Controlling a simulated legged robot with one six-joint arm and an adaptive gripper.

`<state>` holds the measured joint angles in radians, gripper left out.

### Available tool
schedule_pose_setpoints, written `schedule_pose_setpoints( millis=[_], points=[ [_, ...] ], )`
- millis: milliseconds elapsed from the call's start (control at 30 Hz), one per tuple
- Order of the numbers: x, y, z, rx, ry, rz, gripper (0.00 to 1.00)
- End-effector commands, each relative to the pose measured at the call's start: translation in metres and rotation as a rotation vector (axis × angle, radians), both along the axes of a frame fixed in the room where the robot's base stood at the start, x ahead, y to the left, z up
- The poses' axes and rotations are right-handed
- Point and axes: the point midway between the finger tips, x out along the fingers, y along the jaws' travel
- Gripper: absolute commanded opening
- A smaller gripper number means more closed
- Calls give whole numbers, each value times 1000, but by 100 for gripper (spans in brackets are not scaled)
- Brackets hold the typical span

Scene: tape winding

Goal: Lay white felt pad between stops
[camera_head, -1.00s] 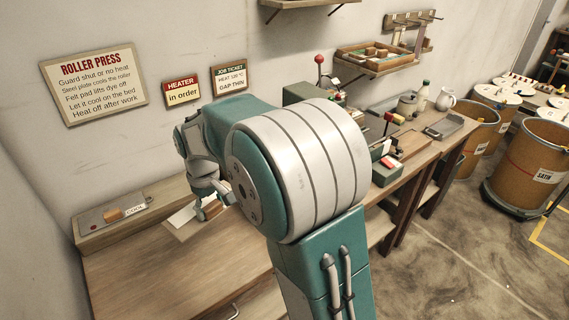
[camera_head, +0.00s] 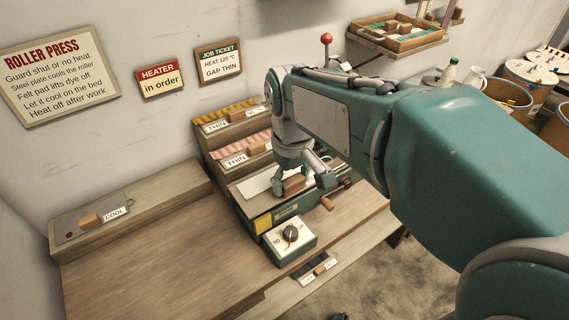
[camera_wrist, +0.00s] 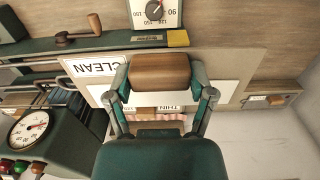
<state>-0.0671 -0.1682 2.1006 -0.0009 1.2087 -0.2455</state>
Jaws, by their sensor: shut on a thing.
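My gripper (camera_head: 292,187) is shut on a wooden block handle, which fills the space between its fingers in the wrist view (camera_wrist: 160,72). The white felt pad (camera_wrist: 231,92) spreads flat around and under this handle. A "CLEAN" label (camera_wrist: 95,66) shows beside the handle. In the head view the pad (camera_head: 258,183) sits over the green roller press (camera_head: 287,207). My fingers hide part of the pad. I cannot make out the stops, or tell whether the pad touches the bed.
A heater dial box (camera_head: 290,240) stands in front of the press. Racks labelled "THIN" (camera_head: 240,148) rise behind it. A plate marked "COOL" (camera_head: 90,220) lies on a raised wooden bed at left. The bench (camera_head: 160,270) between is clear.

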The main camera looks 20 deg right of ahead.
Motion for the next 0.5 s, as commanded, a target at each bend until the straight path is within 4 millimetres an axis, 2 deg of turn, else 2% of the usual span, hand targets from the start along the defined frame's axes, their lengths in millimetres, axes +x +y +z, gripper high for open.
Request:
schedule_pose_setpoints(
  millis=[333, 500],
  points=[
    [66, -13, -31, 0, 3, -1, 19],
    [90, -18, -61, 1, 4, 0, 19]
  ],
)
